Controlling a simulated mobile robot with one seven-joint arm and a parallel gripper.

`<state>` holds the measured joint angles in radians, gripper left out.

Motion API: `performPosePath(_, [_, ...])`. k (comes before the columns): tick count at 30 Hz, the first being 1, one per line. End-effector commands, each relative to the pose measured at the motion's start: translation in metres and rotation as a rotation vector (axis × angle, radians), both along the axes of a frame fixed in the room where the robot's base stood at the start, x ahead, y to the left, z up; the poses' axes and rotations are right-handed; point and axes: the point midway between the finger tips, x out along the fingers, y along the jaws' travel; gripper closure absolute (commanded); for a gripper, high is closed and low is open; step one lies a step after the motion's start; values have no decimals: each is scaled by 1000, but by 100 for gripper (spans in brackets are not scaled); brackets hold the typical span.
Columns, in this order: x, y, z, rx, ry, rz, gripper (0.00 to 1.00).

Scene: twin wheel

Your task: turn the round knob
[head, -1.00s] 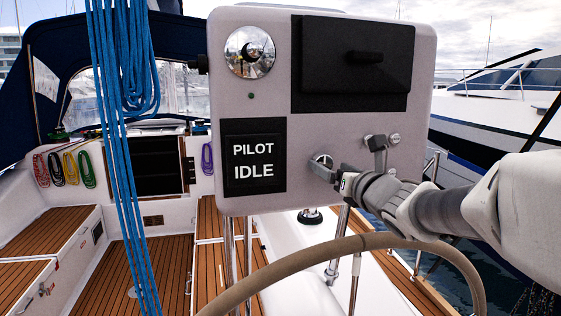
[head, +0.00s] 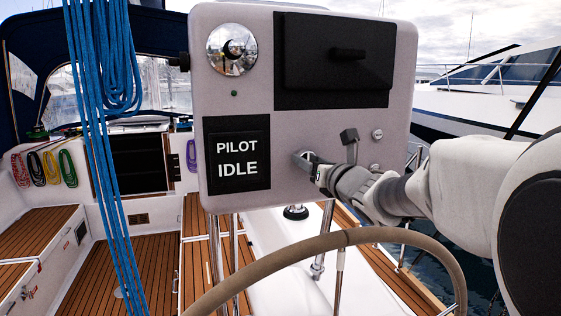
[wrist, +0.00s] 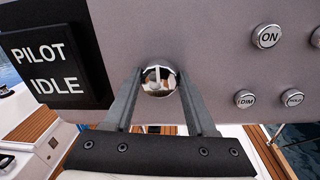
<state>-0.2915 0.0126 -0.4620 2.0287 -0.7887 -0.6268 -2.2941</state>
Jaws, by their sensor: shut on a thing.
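The round chrome knob (wrist: 158,80) sits on the lower part of a light grey panel (wrist: 215,60), with a raised bar across its face that looks close to upright. My gripper (wrist: 158,78) has one finger on each side of the knob and is shut on it. In the head view my gripper (head: 306,160) reaches the panel from the right and covers most of the knob. A black display (head: 237,158) left of the knob reads PILOT IDLE.
A chrome round fitting (head: 232,48) and a black hatch (head: 334,58) are higher on the panel. A small lever (head: 349,137) and round buttons (wrist: 267,36) are to the right. A steering wheel rim (head: 345,237) curves below my arm. Blue ropes (head: 104,100) hang left.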

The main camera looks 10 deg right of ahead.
Motion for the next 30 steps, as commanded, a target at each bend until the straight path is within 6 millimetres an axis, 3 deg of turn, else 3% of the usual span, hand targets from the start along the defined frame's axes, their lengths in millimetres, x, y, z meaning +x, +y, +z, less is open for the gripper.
performPosePath(1, [0,0,0,0,0,0,86])
performPosePath(3, [0,0,0,0,0,0,98])
performPosePath(4, [0,0,0,0,0,0,99])
performPosePath(17, [0,-1,-3,110,20,-1,99])
performPosePath(30, [0,-2,-4,487,95,-1,99])
